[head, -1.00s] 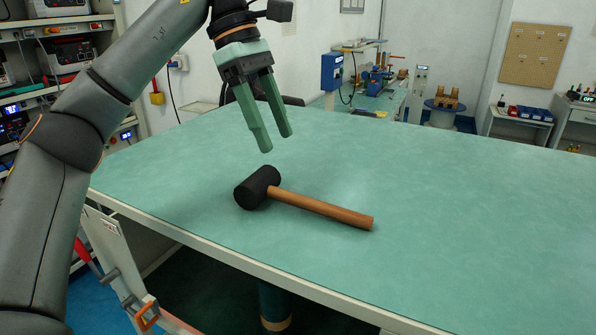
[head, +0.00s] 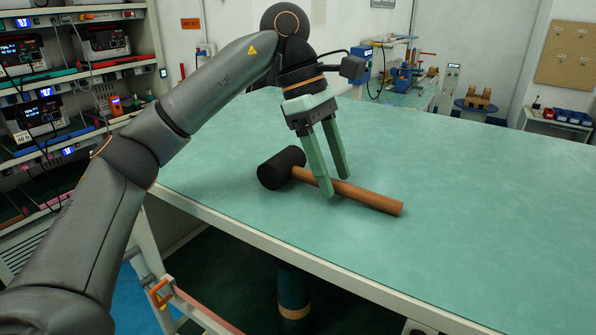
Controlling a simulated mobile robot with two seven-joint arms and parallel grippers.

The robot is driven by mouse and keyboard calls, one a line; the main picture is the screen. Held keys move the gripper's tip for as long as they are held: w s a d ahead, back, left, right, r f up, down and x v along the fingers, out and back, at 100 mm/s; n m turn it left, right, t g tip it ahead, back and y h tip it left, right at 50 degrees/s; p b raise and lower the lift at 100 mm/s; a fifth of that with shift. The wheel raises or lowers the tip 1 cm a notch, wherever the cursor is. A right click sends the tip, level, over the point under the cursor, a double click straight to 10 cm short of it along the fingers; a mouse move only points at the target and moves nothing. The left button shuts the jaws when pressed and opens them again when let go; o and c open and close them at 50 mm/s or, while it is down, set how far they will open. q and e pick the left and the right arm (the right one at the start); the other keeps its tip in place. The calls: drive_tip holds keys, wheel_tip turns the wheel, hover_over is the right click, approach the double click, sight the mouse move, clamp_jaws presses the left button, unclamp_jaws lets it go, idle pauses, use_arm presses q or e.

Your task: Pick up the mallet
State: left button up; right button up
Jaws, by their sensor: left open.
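The mallet lies on the green tabletop (head: 480,215) in the head view. Its black head (head: 278,168) is at the left, and its wooden handle (head: 375,198) points right and toward the near edge. My left gripper (head: 335,186) points down over the handle, close to the head. Its pale green fingers are open. One finger shows in front of the handle, and the other finger's tip meets the handle's far edge in the picture. The handle appears to lie between them; contact cannot be told. My right gripper is not in view.
The tabletop around the mallet is clear. The table's pale near edge (head: 262,241) runs below the mallet. Shelves with instruments (head: 75,50) stand at the left. A bench with blue equipment (head: 405,75) and a side table with bins (head: 560,116) stand farther back.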

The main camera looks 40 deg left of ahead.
use_arm(q)
drive_tip(key=shift+d+f, duration=0.15)
drive_tip(key=shift+f, duration=0.35)
clamp_jaws()
idle(1.1)
